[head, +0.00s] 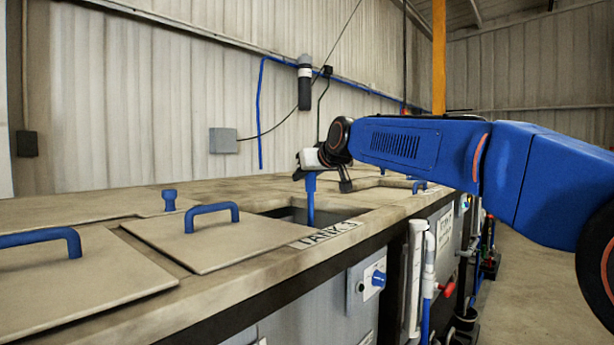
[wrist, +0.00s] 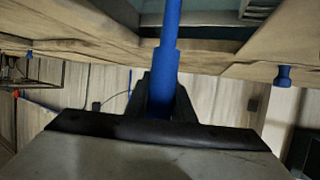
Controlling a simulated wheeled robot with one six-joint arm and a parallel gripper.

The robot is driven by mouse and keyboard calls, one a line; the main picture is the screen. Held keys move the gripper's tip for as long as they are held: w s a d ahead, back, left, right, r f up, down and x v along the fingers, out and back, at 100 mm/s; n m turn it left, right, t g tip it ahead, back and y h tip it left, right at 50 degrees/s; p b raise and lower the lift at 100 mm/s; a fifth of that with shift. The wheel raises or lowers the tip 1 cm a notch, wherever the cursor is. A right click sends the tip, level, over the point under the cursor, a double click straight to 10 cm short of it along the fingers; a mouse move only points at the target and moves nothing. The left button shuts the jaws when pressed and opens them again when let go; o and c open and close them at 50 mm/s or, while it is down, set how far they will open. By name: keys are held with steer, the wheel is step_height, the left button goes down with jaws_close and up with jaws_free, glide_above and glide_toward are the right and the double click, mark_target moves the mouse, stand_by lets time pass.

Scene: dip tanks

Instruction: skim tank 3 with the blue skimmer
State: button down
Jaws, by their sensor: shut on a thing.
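My gripper (head: 315,177) is shut on the blue skimmer's upright handle (head: 310,203) above the open tank. In the wrist view the dark jaws (wrist: 165,100) close around the blue shaft (wrist: 172,55). The handle points down to the opening of the tank (head: 285,213), and its lower end is hidden there. I cannot tell whether the skimmer's head touches the liquid. A label reading TANK 3 (head: 325,233) lies at the front edge of this opening.
A flat lid with a blue handle (head: 195,250) lies left of the opening, with another lid (head: 85,285) further left. A small blue knob (head: 169,199) stands behind them. Pipes (head: 428,270) and a control box (head: 370,281) line the tank fronts. Open floor (head: 545,290) lies at right.

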steer(key=s+a, duration=0.1)
steer(key=s, duration=0.6)
steer(key=shift+s+a, duration=0.3)
steer(key=shift+s, duration=0.05)
stand_by(0.4)
step_height(320, 180, up, 15)
stand_by(1.1)
stand_by(0.8)
